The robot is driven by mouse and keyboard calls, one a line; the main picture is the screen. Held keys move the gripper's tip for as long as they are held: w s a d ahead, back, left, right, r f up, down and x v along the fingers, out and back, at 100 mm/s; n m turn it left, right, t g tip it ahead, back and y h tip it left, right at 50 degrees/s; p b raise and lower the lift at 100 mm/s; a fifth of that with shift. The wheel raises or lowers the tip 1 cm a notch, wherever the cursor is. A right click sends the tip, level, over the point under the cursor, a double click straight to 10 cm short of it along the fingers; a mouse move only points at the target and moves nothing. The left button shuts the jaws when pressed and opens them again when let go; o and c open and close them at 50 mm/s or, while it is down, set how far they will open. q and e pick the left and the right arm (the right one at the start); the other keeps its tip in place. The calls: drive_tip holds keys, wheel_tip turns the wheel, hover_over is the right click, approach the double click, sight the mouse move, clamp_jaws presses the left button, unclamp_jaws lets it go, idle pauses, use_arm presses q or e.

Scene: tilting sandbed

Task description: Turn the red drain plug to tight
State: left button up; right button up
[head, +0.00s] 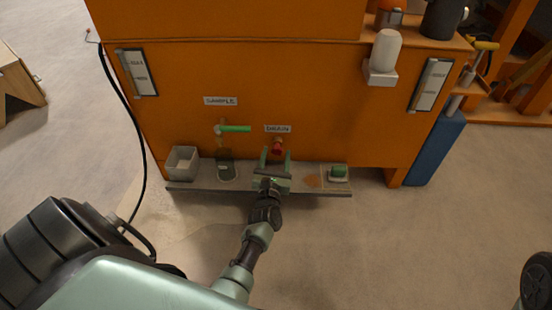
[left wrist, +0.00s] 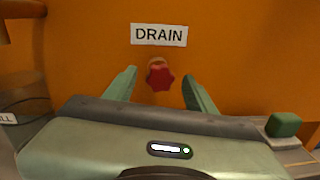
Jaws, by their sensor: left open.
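The red drain plug (head: 277,147) sits on the orange front panel, just under the DRAIN label (head: 277,129). In the left wrist view the plug (left wrist: 160,76) shows as a red lobed knob under the same label (left wrist: 159,34). My left gripper (head: 276,156) is in front of the plug, with its fingers apart. In the left wrist view the left gripper (left wrist: 160,85) has one finger on each side of the plug, with a gap on both sides.
A grey shelf (head: 205,187) runs below the plug. A white bin (head: 183,162), a dark cup (head: 226,170) and a green-topped block (head: 338,173) stand on it. A green-handled tap (head: 234,128) is to the left under the SAMPLE label (head: 220,101).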

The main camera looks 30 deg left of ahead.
use_arm(q)
drive_tip(key=shift+w+a, duration=0.1)
drive_tip(key=shift+w, duration=0.05)
clamp_jaws()
